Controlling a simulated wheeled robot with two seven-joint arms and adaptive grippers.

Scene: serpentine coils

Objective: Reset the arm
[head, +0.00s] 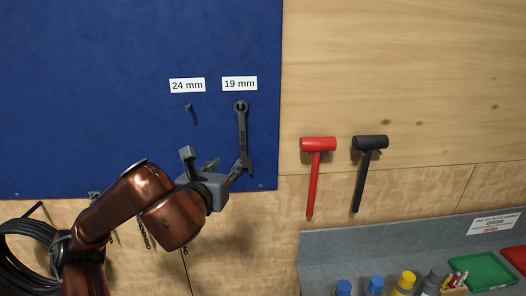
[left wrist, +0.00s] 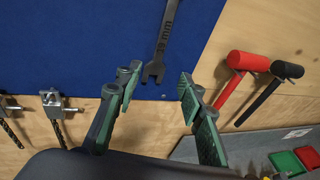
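My left arm (head: 150,205) reaches in from the lower left in the head view. Its gripper (head: 213,164) is in front of the lower edge of the blue board (head: 90,90), close to the lower end of a dark wrench (head: 242,130) hanging under the 19 mm label (head: 239,83). In the left wrist view the fingers (left wrist: 157,86) are spread wide and empty. The wrench's open jaw (left wrist: 155,72) shows beyond the gap between them, apparently untouched. Under the 24 mm label (head: 187,85) is a bare hook (head: 189,107). My right gripper is not in view.
A red mallet (head: 318,145) and a black mallet (head: 370,143) hang on the wood wall to the right. Below them, a grey shelf (head: 330,250) holds bottles and a green tray (head: 482,271). A black coil (head: 25,250) hangs at the lower left.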

